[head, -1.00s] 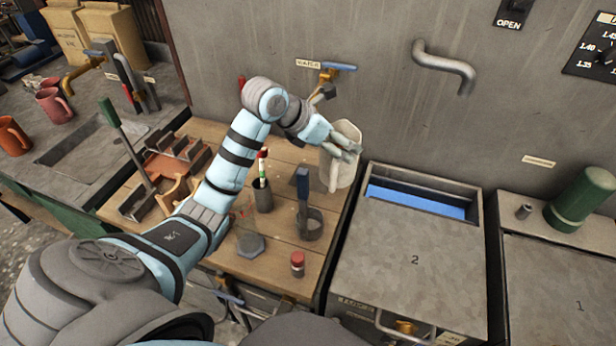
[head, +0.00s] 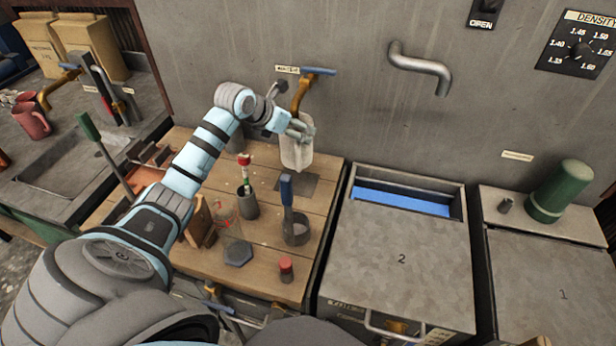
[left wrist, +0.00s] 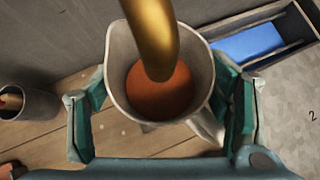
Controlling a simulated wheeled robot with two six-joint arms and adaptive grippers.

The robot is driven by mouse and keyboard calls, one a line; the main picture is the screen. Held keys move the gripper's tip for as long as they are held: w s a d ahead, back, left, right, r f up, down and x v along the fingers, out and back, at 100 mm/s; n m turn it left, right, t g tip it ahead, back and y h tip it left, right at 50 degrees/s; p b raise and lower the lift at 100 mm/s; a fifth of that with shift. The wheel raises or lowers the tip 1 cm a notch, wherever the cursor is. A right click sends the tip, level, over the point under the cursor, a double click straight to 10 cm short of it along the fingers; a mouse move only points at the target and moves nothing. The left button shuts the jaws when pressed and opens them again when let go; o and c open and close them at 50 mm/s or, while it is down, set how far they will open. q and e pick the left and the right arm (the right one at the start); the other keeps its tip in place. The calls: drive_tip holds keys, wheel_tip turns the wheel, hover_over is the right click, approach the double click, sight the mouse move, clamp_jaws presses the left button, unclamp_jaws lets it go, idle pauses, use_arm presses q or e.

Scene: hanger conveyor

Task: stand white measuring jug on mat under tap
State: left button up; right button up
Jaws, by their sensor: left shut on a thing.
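The white measuring jug (head: 298,152) is upright below the brass water tap (head: 301,92) at the back of the wooden bench. My left gripper (head: 301,130) is shut on the jug, with a finger on each side of it in the left wrist view (left wrist: 160,115). There, the tap's spout (left wrist: 155,40) hangs over the jug's mouth, and orange-brown contents show inside. A dark square mat (head: 297,187) lies on the bench just below the jug. I cannot tell whether the jug's base touches it. My right gripper is out of view.
In front of the mat stand a dark cup with a red-topped tool (head: 248,203), a blue-handled tool in a grey holder (head: 295,228) and a red-capped small jar (head: 286,269). Tank 2 (head: 400,260) is to the right, with an open blue slot.

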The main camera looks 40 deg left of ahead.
sight(293, 155)
use_arm(q)
wheel_tip(293, 155, down, 9)
drive_tip(key=shift+f, duration=0.15)
drive_tip(key=shift+f, duration=0.15)
drive_tip(key=o, duration=1.9)
drive_tip(key=shift+s, duration=0.15)
drive_tip(key=shift+o, duration=0.2)
